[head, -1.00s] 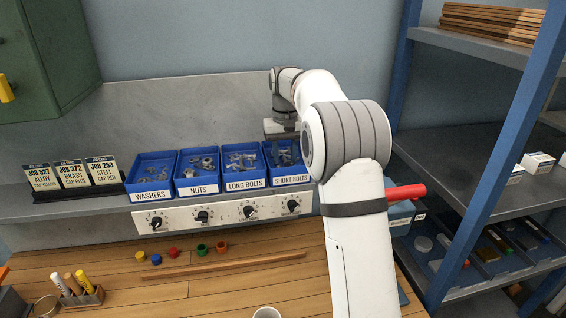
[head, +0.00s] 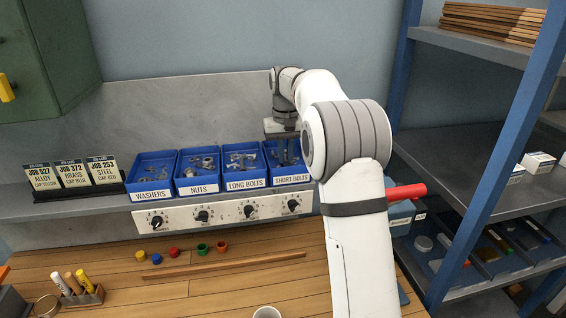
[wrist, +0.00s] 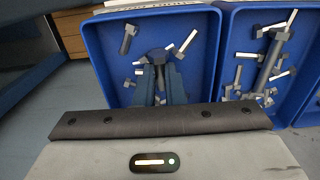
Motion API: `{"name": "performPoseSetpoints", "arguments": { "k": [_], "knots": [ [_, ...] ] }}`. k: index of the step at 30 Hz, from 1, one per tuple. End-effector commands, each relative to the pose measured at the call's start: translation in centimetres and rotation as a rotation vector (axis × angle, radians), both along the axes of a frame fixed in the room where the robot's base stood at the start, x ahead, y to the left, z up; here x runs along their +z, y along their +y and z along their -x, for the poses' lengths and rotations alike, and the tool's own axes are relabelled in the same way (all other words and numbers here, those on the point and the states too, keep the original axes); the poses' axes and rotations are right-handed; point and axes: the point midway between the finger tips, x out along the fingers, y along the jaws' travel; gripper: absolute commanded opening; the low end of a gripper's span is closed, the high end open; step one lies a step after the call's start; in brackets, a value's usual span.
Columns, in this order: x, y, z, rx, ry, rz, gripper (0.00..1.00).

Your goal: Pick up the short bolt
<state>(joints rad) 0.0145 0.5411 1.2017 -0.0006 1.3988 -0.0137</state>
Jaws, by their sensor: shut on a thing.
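My gripper (head: 285,157) is lowered into the blue bin labelled SHORT BOLTS (head: 291,179). In the wrist view its fingers (wrist: 159,84) are inside the bin (wrist: 97,42), shut on a short bolt (wrist: 157,57) whose dark head shows at the fingertips. Other grey short bolts lie around the fingers, such as one on the left (wrist: 128,39) and one on the upper right (wrist: 189,40). The bin floor under the gripper is partly hidden by the fingers and the palm.
The LONG BOLTS bin (head: 246,184) stands right beside, and shows at right in the wrist view (wrist: 229,35). NUTS (head: 198,189) and WASHERS (head: 151,194) bins stand further left. A grey panel rises behind the bins. The space above them is open.

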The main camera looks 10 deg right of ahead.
Motion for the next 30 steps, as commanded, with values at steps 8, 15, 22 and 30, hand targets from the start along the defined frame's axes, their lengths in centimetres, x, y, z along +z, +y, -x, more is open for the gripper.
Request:
{"name": "performPoseSetpoints", "arguments": {
  "k": [8,15,22,30],
  "knots": [
    [0.4,0.0,-0.1,0.0,-0.002,0.0,0.0],
    [3.2,0.0,-0.1,0.0,-0.003,0.0,0.0],
    [7.2,0.0,-0.1,0.0,-0.004,0.0,0.0],
    [9.6,0.0,-0.1,0.0,-0.001,0.0,0.0]
  ]
}}
